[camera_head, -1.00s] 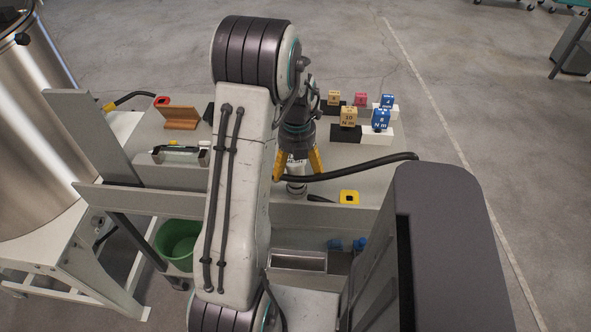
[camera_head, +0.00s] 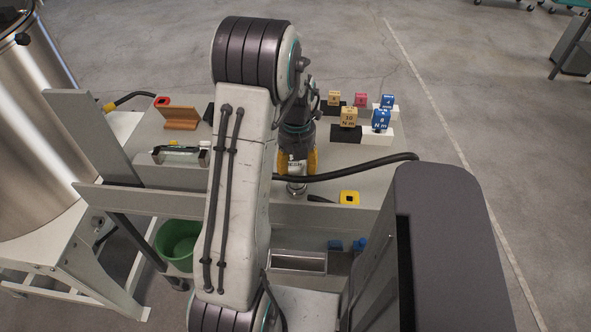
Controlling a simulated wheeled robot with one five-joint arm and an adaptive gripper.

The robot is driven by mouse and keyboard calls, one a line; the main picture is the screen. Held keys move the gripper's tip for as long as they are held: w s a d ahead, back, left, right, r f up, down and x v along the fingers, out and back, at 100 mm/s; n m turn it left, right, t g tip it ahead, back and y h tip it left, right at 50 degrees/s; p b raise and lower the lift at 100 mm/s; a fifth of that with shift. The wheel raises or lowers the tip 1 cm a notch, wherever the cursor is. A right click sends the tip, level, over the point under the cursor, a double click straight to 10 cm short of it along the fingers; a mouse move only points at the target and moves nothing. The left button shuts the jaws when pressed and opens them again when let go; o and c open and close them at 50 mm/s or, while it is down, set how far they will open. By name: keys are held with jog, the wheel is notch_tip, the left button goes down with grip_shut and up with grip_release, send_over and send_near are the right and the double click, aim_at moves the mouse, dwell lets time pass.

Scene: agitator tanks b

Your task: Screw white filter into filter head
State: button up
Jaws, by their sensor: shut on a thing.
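My gripper (camera_head: 297,165) points down over the table, its yellow fingers shut around a white filter (camera_head: 295,167) with dark lettering on its side. The filter is upright, and its upper part is hidden by the gripper. A round grey metal fitting (camera_head: 296,188) shows directly under the filter; it may be the filter head. I cannot tell whether the threads are engaged, as the joint is small and partly covered by a black hose.
The black hose (camera_head: 365,169) crosses just right of the gripper. Numbered cubes (camera_head: 348,117) stand on blocks at the back right. A yellow box (camera_head: 349,198) lies at front right. A brown holder (camera_head: 181,118) and a clear tube (camera_head: 180,152) are left. A green bucket (camera_head: 178,240) is below.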

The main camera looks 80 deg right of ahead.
jog(key=m, duration=0.4)
jog(key=shift+m, duration=0.3)
jog(key=m+b, duration=0.1)
jog(key=m, duration=0.3)
jog(key=shift+s+f+m, duration=0.1)
jog(key=shift+m, duration=1.4)
jog(key=shift+m, duration=0.7)
jog(key=m, duration=0.4)
jog(key=shift+m+b, duration=0.3)
jog(key=shift+m, duration=0.1)
jog(key=m, duration=0.4)
jog(key=shift+a, duration=0.1)
jog(key=shift+m, duration=0.7)
